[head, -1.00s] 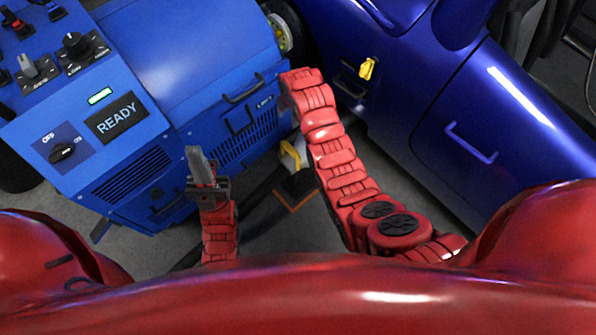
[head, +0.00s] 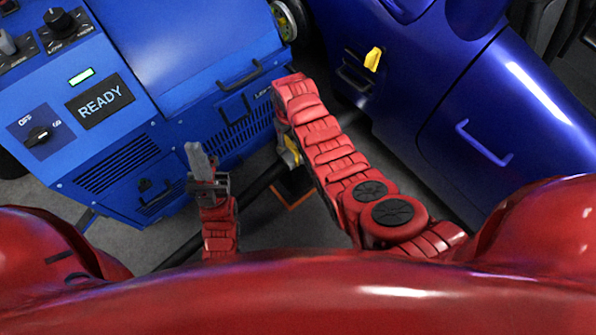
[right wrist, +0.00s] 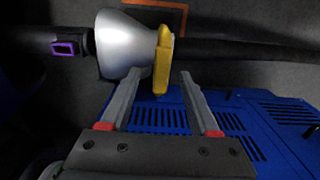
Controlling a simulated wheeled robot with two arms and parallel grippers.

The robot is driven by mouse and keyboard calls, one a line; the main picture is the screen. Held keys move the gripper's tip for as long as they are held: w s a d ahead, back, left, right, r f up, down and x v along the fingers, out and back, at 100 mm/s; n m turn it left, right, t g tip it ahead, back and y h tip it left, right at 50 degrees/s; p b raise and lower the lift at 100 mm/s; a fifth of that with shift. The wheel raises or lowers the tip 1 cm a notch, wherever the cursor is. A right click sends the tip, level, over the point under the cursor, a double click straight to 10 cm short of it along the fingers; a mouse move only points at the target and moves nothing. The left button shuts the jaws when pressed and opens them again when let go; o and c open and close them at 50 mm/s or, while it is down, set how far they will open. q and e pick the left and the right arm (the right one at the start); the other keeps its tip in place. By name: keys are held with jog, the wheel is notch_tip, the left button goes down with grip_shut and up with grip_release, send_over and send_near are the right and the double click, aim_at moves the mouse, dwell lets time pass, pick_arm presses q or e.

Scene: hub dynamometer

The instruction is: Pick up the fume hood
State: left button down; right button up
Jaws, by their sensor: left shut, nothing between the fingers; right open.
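The fume hood (right wrist: 118,45) is a silver cone on a black hose, with an upright yellow handle (right wrist: 162,58) at its right side in the right wrist view. My right gripper (right wrist: 161,76) is open, its two fingers pointing at the handle, which shows between and just beyond the fingertips. I cannot tell whether they touch it. In the head view only a bit of yellow (head: 291,151) shows beside my right arm, which hides the rest of the hood and most of that gripper. My left gripper (head: 199,158) is shut and empty, low in front of the blue machine.
The blue dynamometer cabinet (head: 190,75) with a READY screen (head: 101,101) stands at left. A dark blue car body (head: 430,100) with a yellow knob (head: 374,59) stands at right. Grey floor lies between them. The hood's black hose (right wrist: 225,48) runs across behind the fingers.

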jog(key=shift+a+f+b, duration=0.15)
jog(key=shift+f+b, duration=1.2)
jog(key=shift+f, duration=1.45)
grip_shut()
jog(key=shift+r, duration=0.1)
